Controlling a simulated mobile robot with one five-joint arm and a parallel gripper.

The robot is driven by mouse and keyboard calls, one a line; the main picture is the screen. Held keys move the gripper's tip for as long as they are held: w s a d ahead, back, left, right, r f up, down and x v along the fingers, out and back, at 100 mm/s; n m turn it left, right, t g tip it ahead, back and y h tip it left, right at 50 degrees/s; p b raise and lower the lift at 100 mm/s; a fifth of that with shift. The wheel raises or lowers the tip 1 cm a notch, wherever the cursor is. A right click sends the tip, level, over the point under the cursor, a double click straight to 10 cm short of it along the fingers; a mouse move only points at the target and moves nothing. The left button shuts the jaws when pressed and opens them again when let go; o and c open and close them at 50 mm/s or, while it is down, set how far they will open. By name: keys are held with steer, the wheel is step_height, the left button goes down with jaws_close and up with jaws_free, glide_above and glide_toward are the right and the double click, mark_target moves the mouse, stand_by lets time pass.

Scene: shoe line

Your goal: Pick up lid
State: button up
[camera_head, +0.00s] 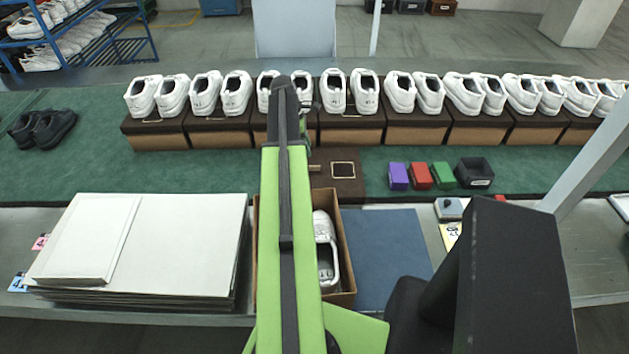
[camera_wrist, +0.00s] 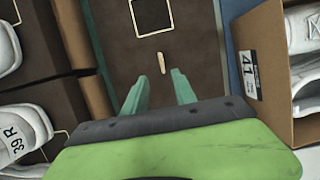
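The lid is a flat dark brown panel (camera_head: 346,190) with a pale square outline, lying on the green surface just behind the open shoe box in the head view. In the wrist view the lid (camera_wrist: 190,45) fills the upper middle, with the square outline and a short pale bar on it. My gripper (camera_wrist: 160,75) is over the lid with its two teal fingers apart and nothing between them. The pale bar lies just beyond the fingertips. Whether the fingers touch the lid cannot be told. In the head view my arm hides the lid's left part and the gripper.
An open shoe box (camera_head: 346,268) holding white shoes stands in front of the lid; its wall (camera_wrist: 265,45) is at the right in the wrist view. White shoes on brown boxes (camera_head: 350,130) line the back. Small coloured blocks (camera_head: 420,176) lie to the right.

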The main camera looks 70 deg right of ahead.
mark_target(313, 163)
steer(key=b+x, duration=0.6)
steer(key=x, duration=0.2)
steer(key=shift+s+a+f+b, duration=0.1)
steer(key=shift+s+f+b, duration=0.05)
steer(key=shift+f+b, duration=0.25)
steer(key=shift+r, duration=0.25)
jaws_close()
